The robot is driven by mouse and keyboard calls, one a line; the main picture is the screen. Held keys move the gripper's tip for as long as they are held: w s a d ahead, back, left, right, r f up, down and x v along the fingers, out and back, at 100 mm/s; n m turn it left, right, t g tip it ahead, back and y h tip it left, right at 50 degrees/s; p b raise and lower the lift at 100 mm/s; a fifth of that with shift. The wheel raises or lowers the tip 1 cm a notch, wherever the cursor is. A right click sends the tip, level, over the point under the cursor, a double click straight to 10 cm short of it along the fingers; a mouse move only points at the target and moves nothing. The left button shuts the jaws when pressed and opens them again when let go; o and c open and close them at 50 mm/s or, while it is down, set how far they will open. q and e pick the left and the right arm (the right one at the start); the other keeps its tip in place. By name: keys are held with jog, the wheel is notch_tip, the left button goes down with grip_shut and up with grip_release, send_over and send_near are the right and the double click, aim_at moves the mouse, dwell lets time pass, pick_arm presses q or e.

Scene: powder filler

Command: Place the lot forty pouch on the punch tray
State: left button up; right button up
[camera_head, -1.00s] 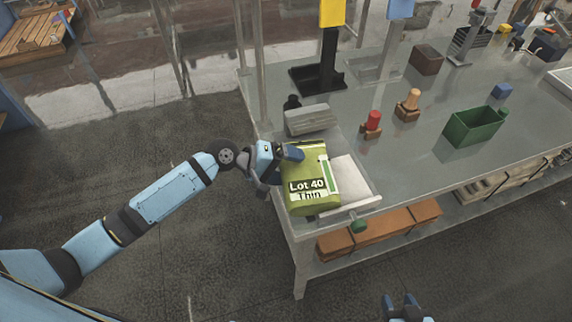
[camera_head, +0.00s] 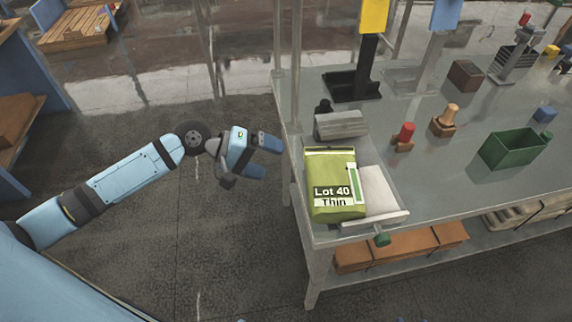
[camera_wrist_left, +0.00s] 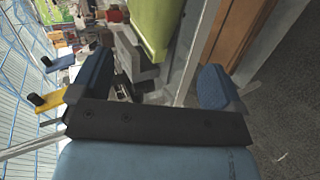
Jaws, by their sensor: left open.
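The green lot forty pouch (camera_head: 335,183), labelled "Lot 40 Thin", lies on the light grey punch tray (camera_head: 390,217) at the near left corner of the table. It covers the tray's left part, beside a white pad or packet (camera_head: 377,190). My left gripper (camera_head: 272,156) is open and empty, to the left of the pouch and clear of the table's edge. In the left wrist view the pouch (camera_wrist_left: 150,22) shows at the top, beyond the open fingers (camera_wrist_left: 150,88). My right gripper is not in the head view now.
A grey block (camera_head: 340,124) stands just behind the tray. A red-topped stamp (camera_head: 403,136), a wooden-handled stamp (camera_head: 446,120) and a green bin (camera_head: 512,148) stand to the right. An orange-brown box (camera_head: 400,248) lies on the lower shelf.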

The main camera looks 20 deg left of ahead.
pick_arm(q)
jog(key=s+d+f+m+t+y, duration=0.2)
jog(key=s+f+m+y, duration=0.2)
jog(key=s+f, duration=0.4)
jog(key=s+d+f+m+t+y, duration=0.2)
jog(key=s+f, duration=0.6)
jog(key=f, duration=0.5)
jog(key=shift+s+m+t+y, duration=0.2)
jog(key=shift+m+t+y, duration=0.5)
jog(key=shift+m+y, duration=0.4)
jog(key=shift+d+r, duration=0.1)
notch_tip(320, 180, up, 9)
jog(key=p, duration=0.8)
jog(key=shift+f+p, duration=0.2)
jog(key=shift+p, duration=0.15)
